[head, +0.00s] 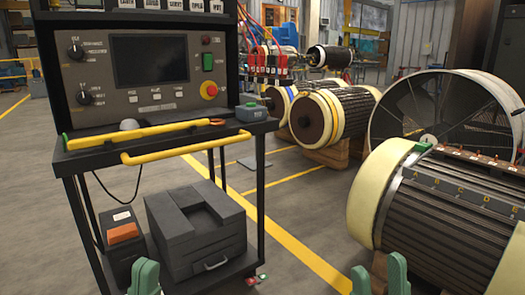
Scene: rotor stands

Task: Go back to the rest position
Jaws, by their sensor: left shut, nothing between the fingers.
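My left gripper (144,277) shows at the bottom edge, left of centre, its green fingers together and nothing between them. It is in front of the lower shelf of the test cart (205,279). My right gripper (379,277) shows at the bottom edge, right of centre. Its two green fingers stand apart with an empty gap, just left of the nearest rotor (445,215). The rest of both arms is out of view.
The cart carries a control panel (145,70), a yellow-handled tool (140,133) and a dark case (195,228). More rotors (333,115) on wooden blocks and a large round frame (440,105) stand behind.

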